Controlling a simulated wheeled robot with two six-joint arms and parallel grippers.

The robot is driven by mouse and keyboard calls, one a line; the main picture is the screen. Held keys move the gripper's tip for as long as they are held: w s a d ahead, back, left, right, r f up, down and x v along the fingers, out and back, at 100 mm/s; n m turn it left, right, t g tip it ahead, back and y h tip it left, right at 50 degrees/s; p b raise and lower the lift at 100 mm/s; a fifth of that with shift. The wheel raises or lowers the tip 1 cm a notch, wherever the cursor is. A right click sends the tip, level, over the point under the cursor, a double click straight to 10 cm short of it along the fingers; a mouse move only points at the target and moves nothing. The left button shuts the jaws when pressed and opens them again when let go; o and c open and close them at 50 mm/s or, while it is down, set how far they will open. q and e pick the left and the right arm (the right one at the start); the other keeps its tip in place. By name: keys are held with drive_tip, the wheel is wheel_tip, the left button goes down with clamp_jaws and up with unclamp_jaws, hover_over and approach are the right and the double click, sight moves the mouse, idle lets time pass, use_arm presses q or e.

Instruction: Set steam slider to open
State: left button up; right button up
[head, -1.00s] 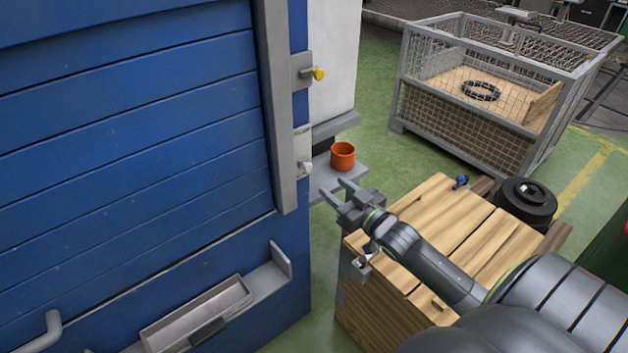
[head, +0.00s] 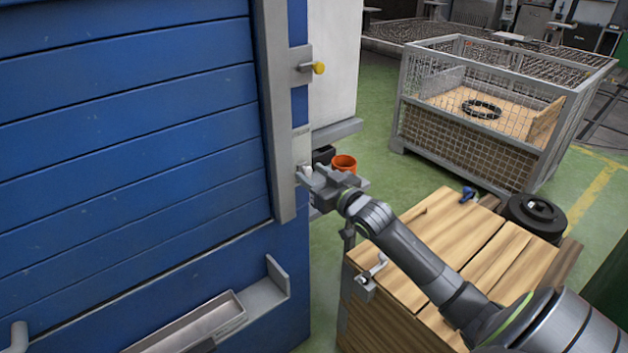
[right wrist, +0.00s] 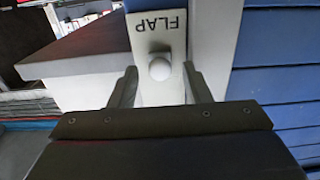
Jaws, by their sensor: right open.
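In the head view the white knob (head: 305,171) is on the blue panel's grey edge post. My right gripper (head: 305,178) is open at it; in the right wrist view its fingers (right wrist: 160,78) stand on either side of the knob, with gaps visible. No label reading steam can be made out. My left gripper is not in view.
The blue slatted panel (head: 130,130) fills the left. An orange cup (head: 343,163) stands on a grey shelf just behind my right gripper. A wooden crate (head: 440,240) lies below my right arm, and a mesh cage (head: 490,120) stands behind on green floor.

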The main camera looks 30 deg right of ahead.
sight(300, 149)
drive_tip(key=shift+c, duration=0.2)
clamp_jaws()
drive_tip(key=shift+r, duration=0.1)
wheel_tip(300, 149, up, 5)
drive_tip(key=p, duration=0.4)
drive_tip(key=shift+p, duration=0.35)
drive_tip(key=shift+f, duration=0.2)
drive_tip(key=shift+o, duration=0.2)
unclamp_jaws()
